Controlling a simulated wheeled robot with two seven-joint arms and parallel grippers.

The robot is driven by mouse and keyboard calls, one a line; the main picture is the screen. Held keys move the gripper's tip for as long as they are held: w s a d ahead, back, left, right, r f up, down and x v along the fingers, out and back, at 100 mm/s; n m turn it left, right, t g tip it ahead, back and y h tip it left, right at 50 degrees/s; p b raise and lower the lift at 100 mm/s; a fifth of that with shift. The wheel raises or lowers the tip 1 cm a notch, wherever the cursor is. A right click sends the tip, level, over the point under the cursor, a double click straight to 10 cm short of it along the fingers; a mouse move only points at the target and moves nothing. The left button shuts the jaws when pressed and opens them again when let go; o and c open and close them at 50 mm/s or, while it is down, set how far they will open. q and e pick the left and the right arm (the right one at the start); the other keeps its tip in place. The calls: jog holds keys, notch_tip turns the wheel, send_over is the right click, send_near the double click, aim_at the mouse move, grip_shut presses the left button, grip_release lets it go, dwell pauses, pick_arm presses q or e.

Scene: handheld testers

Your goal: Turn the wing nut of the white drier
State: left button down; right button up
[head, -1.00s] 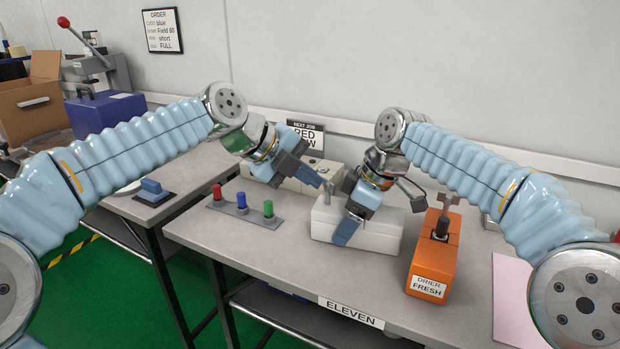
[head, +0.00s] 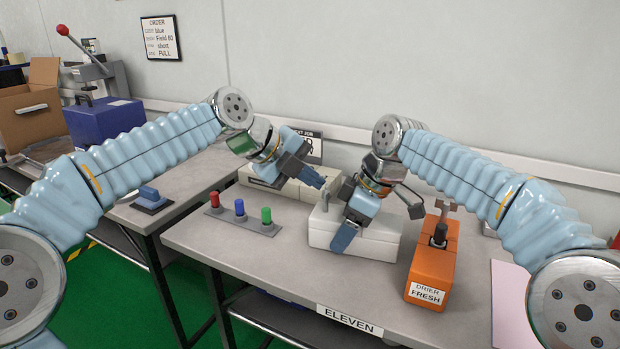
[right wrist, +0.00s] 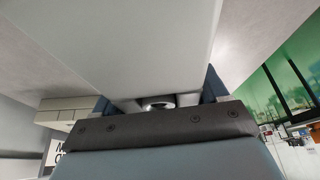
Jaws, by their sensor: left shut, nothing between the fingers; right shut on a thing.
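The white drier (head: 375,243) is a long white box standing on the bench in the middle of the head view. A grey upright fitting (head: 325,205), apparently its wing nut, rises from its left end. My right gripper (head: 345,236) reaches down over the drier and is shut on its body, one blue finger against the near side. In the right wrist view the white drier (right wrist: 150,45) lies between the blue fingers, with a round metal part (right wrist: 158,103) there. My left gripper (head: 321,182) is shut and empty, its tips close to the fitting's top; contact is unclear.
An orange drier (head: 430,265) labelled FRESH stands right of the white one. A grey strip with red, blue and green pegs (head: 240,221) lies left. A cream box (head: 285,188) stands behind. The bench front (head: 255,265) is clear.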

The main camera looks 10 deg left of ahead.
dwell(0.8)
pick_arm(q)
jog(key=shift+s+d, duration=0.7)
pick_arm(e)
jog(key=shift+w, duration=0.1)
pick_arm(q)
jog(key=w+a+r, duration=0.2)
jog(key=a+r, duration=0.4)
jog(key=a, duration=0.6)
jog(key=shift+w+r, duration=0.35)
jog(key=shift+r, duration=0.05)
jog(key=shift+a, duration=0.1)
pick_arm(e)
jog(key=o, duration=1.4)
jog(key=shift+c, duration=0.2)
